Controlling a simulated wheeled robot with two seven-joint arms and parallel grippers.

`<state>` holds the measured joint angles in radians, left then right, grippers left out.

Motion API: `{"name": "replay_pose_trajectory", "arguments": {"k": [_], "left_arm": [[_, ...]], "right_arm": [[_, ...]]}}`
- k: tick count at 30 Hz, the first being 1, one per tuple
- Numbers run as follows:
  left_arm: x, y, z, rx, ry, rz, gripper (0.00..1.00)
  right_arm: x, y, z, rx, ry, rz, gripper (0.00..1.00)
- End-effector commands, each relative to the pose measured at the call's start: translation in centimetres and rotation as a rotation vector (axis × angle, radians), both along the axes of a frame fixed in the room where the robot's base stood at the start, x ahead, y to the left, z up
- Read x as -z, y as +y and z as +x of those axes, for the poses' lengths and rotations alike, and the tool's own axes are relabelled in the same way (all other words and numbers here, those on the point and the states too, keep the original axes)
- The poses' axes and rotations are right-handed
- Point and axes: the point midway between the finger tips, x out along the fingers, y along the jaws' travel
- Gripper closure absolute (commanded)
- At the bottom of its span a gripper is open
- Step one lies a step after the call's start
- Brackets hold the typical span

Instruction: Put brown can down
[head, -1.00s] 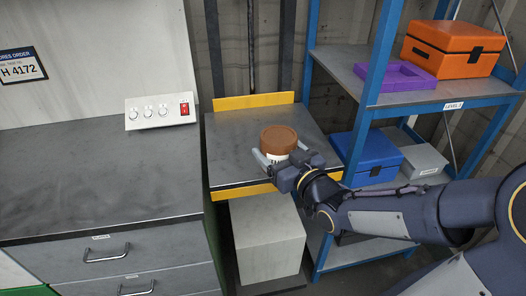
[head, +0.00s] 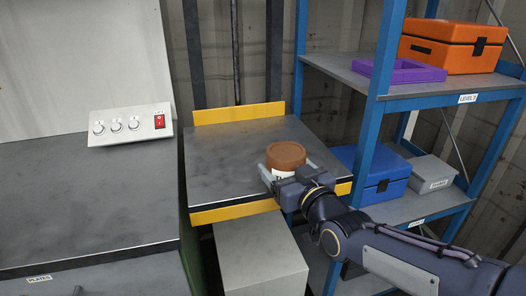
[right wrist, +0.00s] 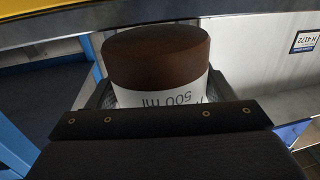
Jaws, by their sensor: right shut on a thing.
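The brown can (head: 286,154) has a brown lid and a white label, and it is upright at the front right of the grey lift platform (head: 225,160). My right gripper (head: 285,176) is shut on the can, with one finger on each side of it. In the right wrist view the can (right wrist: 157,55) fills the space between the fingers, and its label reads 500 ml. I cannot tell whether the can's base touches the platform, as the gripper hides it. My left gripper is not in view.
A control panel (head: 130,125) with knobs and a red switch sits on the workbench (head: 80,190) at left. A blue shelf at right holds an orange case (head: 450,45), purple tray (head: 400,72), blue box (head: 372,170) and grey box (head: 432,172). The platform's left half is clear.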

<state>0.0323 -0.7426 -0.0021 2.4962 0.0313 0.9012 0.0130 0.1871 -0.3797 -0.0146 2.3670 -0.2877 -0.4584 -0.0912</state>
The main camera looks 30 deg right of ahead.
Motion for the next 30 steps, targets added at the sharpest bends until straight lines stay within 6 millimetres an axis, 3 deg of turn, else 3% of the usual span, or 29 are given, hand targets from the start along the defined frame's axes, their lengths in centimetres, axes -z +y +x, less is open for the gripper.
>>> {"name": "replay_pose_trajectory", "arguments": {"k": [1, 6, 14, 21, 30], "left_arm": [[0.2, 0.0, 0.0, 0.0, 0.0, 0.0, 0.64], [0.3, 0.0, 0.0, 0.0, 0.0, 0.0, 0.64], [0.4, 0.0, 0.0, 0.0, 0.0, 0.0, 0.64], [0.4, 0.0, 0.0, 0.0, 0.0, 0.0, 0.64], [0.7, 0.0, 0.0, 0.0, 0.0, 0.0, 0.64]], "right_arm": [[0.1, -0.1, 1.4, -0.001, 0.0, -0.001, 0.66], [0.0, -0.4, 4.9, 0.0, -0.003, 0.0, 0.66], [-0.2, -0.6, 7.2, 0.0, -0.006, -0.001, 0.66], [-0.2, -0.8, 10.5, 0.0, -0.006, -0.001, 0.66], [0.4, -0.8, 10.4, 0.0, -0.007, -0.002, 0.66]]}}
